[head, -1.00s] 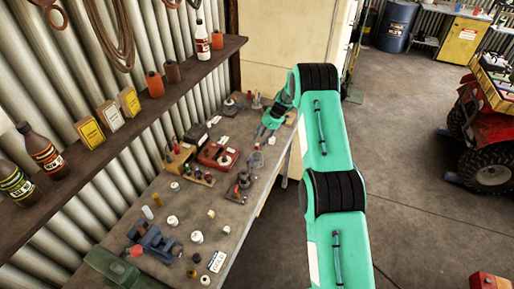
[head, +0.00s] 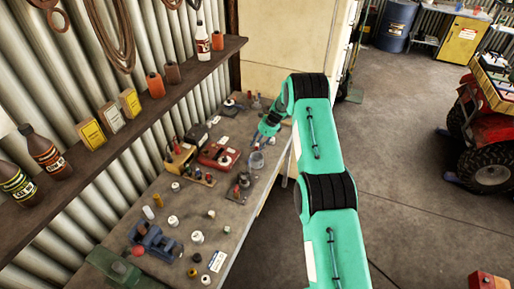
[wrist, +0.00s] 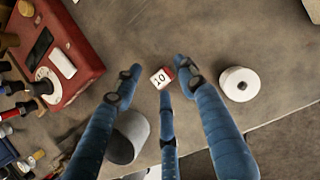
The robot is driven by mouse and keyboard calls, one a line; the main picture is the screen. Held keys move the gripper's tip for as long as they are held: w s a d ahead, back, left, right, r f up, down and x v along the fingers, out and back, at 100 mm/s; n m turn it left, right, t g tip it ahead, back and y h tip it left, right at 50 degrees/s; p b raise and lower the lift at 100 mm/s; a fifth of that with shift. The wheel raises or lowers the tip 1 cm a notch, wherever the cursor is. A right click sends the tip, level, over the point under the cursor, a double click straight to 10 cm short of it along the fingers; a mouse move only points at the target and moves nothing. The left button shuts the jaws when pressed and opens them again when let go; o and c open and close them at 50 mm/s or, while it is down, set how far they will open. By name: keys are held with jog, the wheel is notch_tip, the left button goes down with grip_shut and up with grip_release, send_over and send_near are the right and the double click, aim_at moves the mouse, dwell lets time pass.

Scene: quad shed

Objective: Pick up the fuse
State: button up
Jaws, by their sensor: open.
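The fuse (wrist: 161,78) appears to be the small white block with a red edge and a "10" on its face, lying on the workbench in the wrist view. My gripper (wrist: 157,74) has three blue fingers, spread open around the fuse. One fingertip is to its left, one is close to its right side and the third is just below it. I cannot tell whether any finger touches it. In the head view my gripper (head: 261,142) is over the far part of the bench, and I cannot make out the fuse there.
A red box with a dial (wrist: 62,55) stands left of the fuse. A white spool (wrist: 240,84) stands to the right. A grey cylinder (wrist: 128,137) is partly hidden behind the fingers. The workbench (head: 200,205) holds several small parts; a shelf (head: 130,112) runs above it.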

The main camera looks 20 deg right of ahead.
aim_at(258, 145)
dwell(0.4)
jog(key=c, duration=0.8)
notch_tip(258, 145, up, 10)
jog(key=b, duration=0.1)
dwell(0.5)
dwell(0.5)
